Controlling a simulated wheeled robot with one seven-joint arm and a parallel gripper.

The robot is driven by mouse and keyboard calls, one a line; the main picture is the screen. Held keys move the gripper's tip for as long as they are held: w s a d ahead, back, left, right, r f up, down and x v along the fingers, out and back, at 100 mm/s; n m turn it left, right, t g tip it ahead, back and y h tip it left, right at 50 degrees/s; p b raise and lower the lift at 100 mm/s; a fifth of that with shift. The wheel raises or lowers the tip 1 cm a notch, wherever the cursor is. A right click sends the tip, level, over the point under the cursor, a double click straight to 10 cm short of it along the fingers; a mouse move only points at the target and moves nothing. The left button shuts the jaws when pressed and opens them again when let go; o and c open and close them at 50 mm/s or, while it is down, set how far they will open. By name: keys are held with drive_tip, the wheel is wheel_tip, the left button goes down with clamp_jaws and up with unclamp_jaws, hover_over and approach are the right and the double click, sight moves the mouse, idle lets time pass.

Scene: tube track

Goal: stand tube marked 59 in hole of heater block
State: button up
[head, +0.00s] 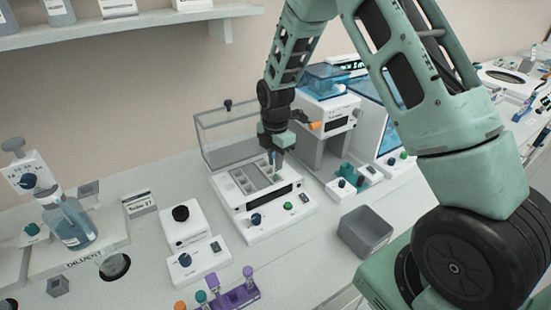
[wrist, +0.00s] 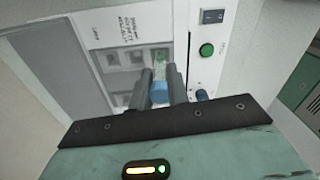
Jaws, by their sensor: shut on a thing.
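My gripper (head: 274,152) is over the heater block (head: 238,207), a white unit with a grey well plate and a raised clear lid. In the wrist view, both fingers (wrist: 159,80) are shut on a tube with a blue cap (wrist: 158,93). The tube points down toward the block's wells, and a greenish part shows past the fingertips. The square wells (wrist: 137,58) show just left of the fingers. I cannot read the tube's mark. I cannot tell whether its lower end is inside a hole or just above it.
A purple rack (head: 238,297) with several capped tubes stands at the front. The raised clear lid (head: 226,134) stands behind the wells.

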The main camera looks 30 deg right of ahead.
drive_tip(key=o, duration=0.8)
drive_tip(key=shift+o, duration=0.2)
wheel_tip(320, 180, up, 17)
drive_tip(key=b, duration=0.4)
drive_tip(key=shift+r, duration=0.2)
idle(0.5)
drive_tip(key=s+a+f+m+b, duration=0.1)
drive_tip(key=s+a+f+m, duration=0.15)
drive_tip(key=s+a, duration=0.6)
drive_tip(key=s+a+f+m+b, duration=0.1)
drive_tip(key=s+a+m, duration=0.2)
drive_tip(key=s+a, duration=0.5)
drive_tip(key=s+a+f+m, duration=0.2)
drive_tip(key=s+m, duration=0.1)
drive_tip(key=s, duration=0.4)
drive_tip(key=s+a+f+m, duration=0.2)
drive_tip(key=s+m, duration=0.1)
drive_tip(key=s, duration=0.5)
drive_tip(key=shift+f+y, duration=0.3)
drive_tip(key=shift+f, duration=0.1)
